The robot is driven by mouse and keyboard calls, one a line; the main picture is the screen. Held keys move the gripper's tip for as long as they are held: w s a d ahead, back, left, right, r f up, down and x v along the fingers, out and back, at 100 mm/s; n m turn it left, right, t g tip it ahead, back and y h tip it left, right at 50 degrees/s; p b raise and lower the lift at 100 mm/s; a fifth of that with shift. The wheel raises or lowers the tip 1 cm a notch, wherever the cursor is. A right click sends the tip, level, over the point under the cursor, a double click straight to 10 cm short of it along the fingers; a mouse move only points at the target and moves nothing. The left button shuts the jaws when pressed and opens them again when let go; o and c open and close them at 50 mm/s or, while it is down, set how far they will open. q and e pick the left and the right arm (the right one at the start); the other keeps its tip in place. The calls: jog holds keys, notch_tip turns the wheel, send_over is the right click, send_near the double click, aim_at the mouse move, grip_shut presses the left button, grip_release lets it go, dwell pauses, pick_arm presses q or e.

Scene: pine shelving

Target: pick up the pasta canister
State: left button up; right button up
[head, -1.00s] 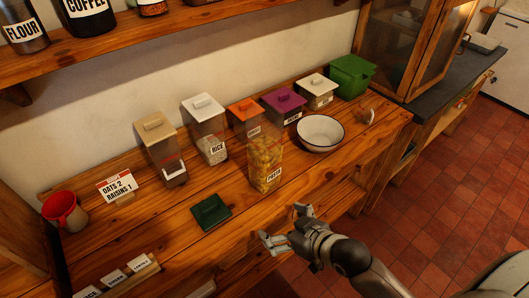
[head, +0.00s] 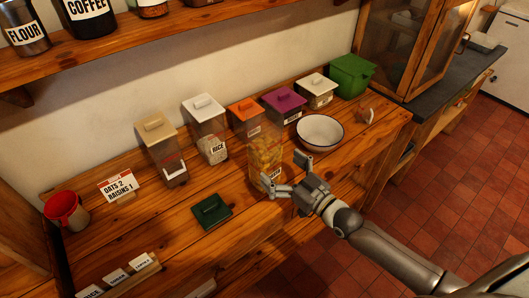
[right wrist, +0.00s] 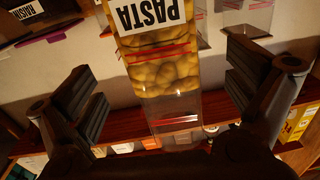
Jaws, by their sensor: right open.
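The pasta canister (head: 264,154) stands upright near the front of the wooden counter. It is a clear box partly filled with yellow pasta, with red lines and a white PASTA label. A dark green lid (head: 211,210) lies flat on the counter to its left. My right gripper (head: 286,177) is open at the front of the canister, its fingers partly covering the label in the head view. In the right wrist view the canister (right wrist: 166,75) appears upside down between the spread fingers (right wrist: 165,75), with gaps on both sides. My left gripper is not in view.
Behind stand a rice canister (head: 211,147), a tan-lidded canister (head: 165,160), and orange-lidded (head: 243,109) and purple-lidded (head: 284,100) ones. A white bowl (head: 320,134) is close on the right.

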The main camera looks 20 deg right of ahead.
jog(key=shift+w+a, duration=0.25)
jog(key=shift+w, duration=0.35)
jog(key=shift+w+a+r+p, duration=0.1)
jog(key=shift+w+a+p, duration=0.1)
jog(key=shift+w+p, duration=0.15)
jog(key=x, duration=0.2)
jog(key=p+x, duration=0.1)
jog(key=x, duration=0.1)
jog(key=shift+w+a+f, duration=0.1)
jog(key=shift+w+f, duration=0.15)
jog(key=c, duration=1.6)
jog(key=shift+r, duration=0.15)
